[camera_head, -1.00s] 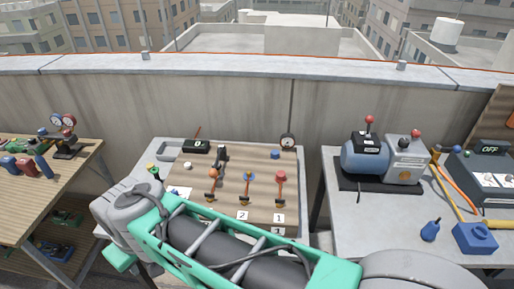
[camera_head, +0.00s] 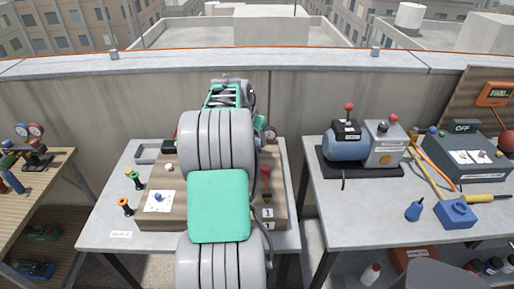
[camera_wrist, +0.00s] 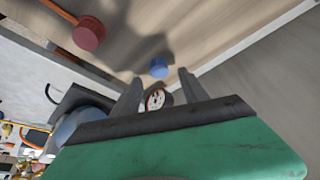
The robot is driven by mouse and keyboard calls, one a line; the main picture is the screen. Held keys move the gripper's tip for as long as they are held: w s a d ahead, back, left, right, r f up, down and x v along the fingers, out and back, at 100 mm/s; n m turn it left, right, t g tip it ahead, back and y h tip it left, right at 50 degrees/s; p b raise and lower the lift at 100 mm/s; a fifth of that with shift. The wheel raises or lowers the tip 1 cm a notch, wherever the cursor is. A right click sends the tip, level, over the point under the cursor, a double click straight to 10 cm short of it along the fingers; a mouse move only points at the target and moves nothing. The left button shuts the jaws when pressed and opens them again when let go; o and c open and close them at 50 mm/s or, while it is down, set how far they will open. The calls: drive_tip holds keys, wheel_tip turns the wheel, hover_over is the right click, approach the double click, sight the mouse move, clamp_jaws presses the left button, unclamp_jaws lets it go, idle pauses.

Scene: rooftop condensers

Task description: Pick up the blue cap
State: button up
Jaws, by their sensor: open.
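The blue cap (camera_wrist: 159,68) is a small round blue piece on the wooden board (camera_wrist: 205,25) in the wrist view. It shows just beyond and between my fingertips, apart from them. My gripper (camera_wrist: 160,77) is open, with its two dark fingers spread and nothing held between them. In the head view my arm stands over the middle of the board (camera_head: 160,222) and hides the cap. I cannot make out my fingertips there.
A round gauge (camera_wrist: 156,100) shows between my fingers, farther off. A red knob (camera_wrist: 88,35) stands at upper left. The right table has a blue compressor (camera_head: 343,150), a blue block (camera_head: 457,213) and a blue bottle (camera_head: 414,210). A concrete wall (camera_head: 70,110) runs behind.

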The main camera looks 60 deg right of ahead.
sight(257, 146)
drive_tip(key=x, duration=0.4)
drive_tip(key=shift+f+p, duration=0.25)
drive_tip(key=shift+p, duration=0.1)
clamp_jaws()
